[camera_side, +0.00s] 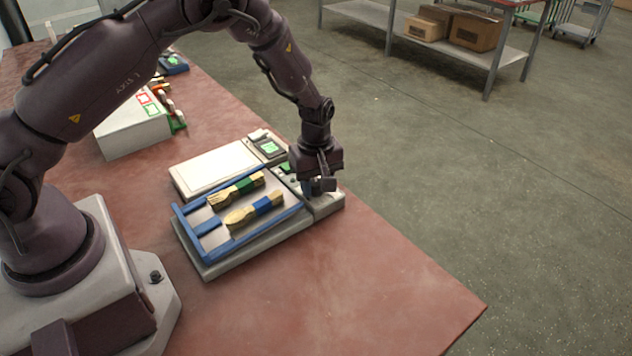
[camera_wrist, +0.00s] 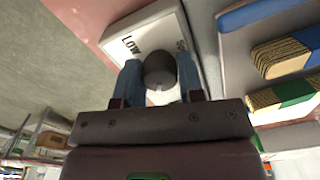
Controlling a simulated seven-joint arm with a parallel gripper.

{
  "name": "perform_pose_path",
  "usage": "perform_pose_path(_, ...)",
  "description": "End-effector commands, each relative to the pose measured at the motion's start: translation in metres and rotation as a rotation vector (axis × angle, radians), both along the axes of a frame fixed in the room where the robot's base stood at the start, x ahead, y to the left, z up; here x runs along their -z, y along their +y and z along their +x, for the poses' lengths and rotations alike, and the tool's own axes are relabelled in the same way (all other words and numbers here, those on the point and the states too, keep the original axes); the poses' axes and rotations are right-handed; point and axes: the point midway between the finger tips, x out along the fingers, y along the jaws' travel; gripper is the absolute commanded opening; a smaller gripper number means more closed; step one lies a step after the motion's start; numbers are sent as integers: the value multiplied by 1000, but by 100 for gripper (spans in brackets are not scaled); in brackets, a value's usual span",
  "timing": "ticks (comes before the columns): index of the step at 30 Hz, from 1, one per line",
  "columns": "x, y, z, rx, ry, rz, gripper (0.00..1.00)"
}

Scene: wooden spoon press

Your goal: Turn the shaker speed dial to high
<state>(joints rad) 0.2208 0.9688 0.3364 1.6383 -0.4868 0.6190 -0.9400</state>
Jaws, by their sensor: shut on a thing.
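The shaker (camera_side: 250,236) is a pale grey machine with a blue-railed platform, near the table's right edge in the side view. Its control panel (camera_wrist: 128,38) shows in the wrist view with the word LOW and part of another label, cut off behind the dial. The speed dial (camera_wrist: 160,66) is a dark round knob with a small pale mark on the side towards my gripper. My gripper (camera_wrist: 160,78) is shut on the dial, one blue-grey finger at each side. In the side view my gripper (camera_side: 318,185) hides most of the panel.
Banded wooden spoon bundles, one green (camera_side: 237,188) and one blue (camera_side: 254,210), lie on the platform. A white flat device (camera_side: 215,168) with a green display stands behind the shaker. A white box (camera_side: 133,133) is farther left. The table's front right is clear.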

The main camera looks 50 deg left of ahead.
Motion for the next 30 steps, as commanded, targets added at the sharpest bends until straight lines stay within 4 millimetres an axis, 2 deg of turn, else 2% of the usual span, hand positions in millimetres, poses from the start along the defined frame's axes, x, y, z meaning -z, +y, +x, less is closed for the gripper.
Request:
perform_pose_path(9, -1, 0, 0, -4, 0, -2, 12)
perform_pose_path(10, -1, 0, 0, -4, 0, -2, 38)
perform_pose_path(13, -1, 0, 0, -4, 0, -2, 61)
perform_pose_path(23, -3, 0, 0, -2, -2, -1, 61)
perform_pose_path(26, -13, 0, 1, -3, -3, -2, 61)
perform_pose_path(30, -41, 0, 1, -2, -6, -1, 61)
